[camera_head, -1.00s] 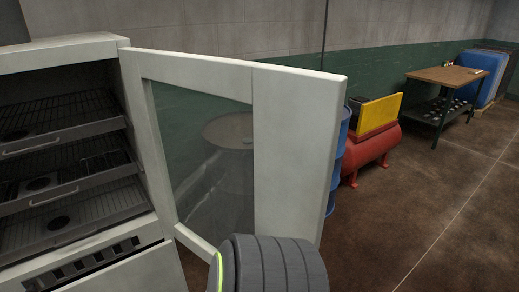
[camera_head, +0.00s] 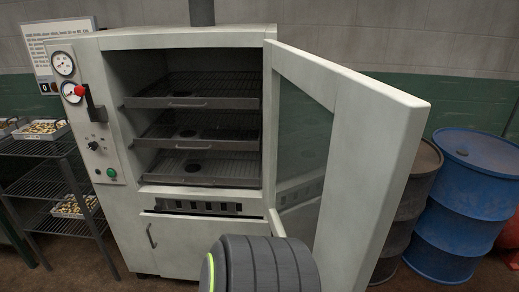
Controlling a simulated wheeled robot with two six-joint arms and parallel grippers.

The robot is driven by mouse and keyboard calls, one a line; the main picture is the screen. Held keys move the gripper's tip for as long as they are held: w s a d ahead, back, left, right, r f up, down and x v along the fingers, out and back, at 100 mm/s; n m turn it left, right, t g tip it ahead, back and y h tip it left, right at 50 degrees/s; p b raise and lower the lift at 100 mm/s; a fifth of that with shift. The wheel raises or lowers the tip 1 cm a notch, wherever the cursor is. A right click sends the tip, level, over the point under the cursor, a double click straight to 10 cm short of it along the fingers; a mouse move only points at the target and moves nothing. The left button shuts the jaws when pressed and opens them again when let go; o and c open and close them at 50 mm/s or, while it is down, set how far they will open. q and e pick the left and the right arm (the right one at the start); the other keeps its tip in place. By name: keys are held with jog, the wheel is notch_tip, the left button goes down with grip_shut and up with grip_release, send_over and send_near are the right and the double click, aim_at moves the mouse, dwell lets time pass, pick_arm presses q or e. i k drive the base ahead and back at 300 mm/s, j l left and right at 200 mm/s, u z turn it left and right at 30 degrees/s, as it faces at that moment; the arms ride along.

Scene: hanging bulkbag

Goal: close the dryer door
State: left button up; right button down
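The dryer (camera_head: 177,228) is a pale cabinet in front of me, with its upper chamber open and wire racks (camera_head: 190,127) inside. The dryer door (camera_head: 372,165) is a pale frame with a glass window, hinged on the right side of the chamber. It stands wide open and swings out toward me on the right. A dark grey ribbed part of my own arm shows at the bottom centre, in front of the door's lower edge; I cannot tell whether it touches. Neither gripper's fingers are visible.
A dial and switch panel (camera_head: 85,120) is on the dryer's left. A wire shelf (camera_head: 60,185) with trays stands at far left. A rusty drum (camera_head: 412,205) and a blue drum (camera_head: 462,200) stand behind the door at right. The floor shows at lower left.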

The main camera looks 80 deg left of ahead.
aim_at(378, 128)
jog(key=i+u, duration=0.15)
jog(key=u, duration=0.3)
jog(key=i+u, duration=0.1)
jog(key=u, duration=0.4)
jog(key=i+l+u, duration=0.1)
jog(key=u, duration=0.35)
jog(key=i+l+u, duration=0.1)
jog(key=u, duration=0.35)
jog(key=i+l+u, duration=0.15)
jog(key=u, duration=0.3)
jog(key=i+l+u, duration=0.2)
jog(key=u, duration=0.2)
jog(key=i+l+u, duration=0.15)
jog(key=l+u, duration=0.15)
jog(key=u, duration=0.15)
jog(key=i+l+u, duration=0.1)
jog(key=l+u, duration=0.2)
jog(key=u, duration=0.15)
jog(key=k+l+u, duration=0.1)
jog(key=l, duration=0.2)
